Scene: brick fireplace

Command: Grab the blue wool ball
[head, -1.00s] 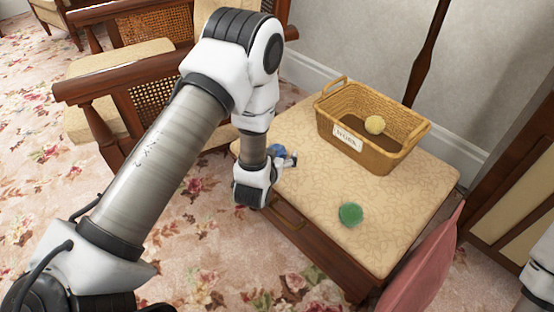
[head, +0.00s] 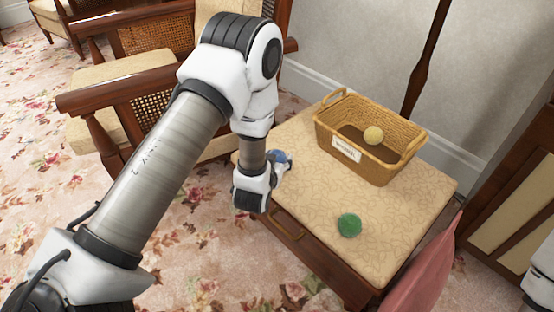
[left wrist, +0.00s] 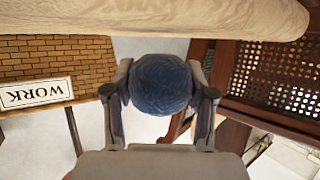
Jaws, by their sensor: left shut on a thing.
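The blue wool ball (left wrist: 162,84) sits between the two fingers of my left gripper (left wrist: 161,78) in the left wrist view, with a finger on each side. My left gripper is shut on it. In the head view the blue ball (head: 280,156) shows only partly beside my left gripper (head: 284,163), at the left edge of the cushioned table top (head: 300,190). My wrist hides part of it. I cannot tell whether it still touches the surface. My right gripper is out of view.
A green ball (head: 349,225) lies near the front. A cane armchair (head: 150,105) stands left, and a pink cushion (head: 425,275) is at the front right.

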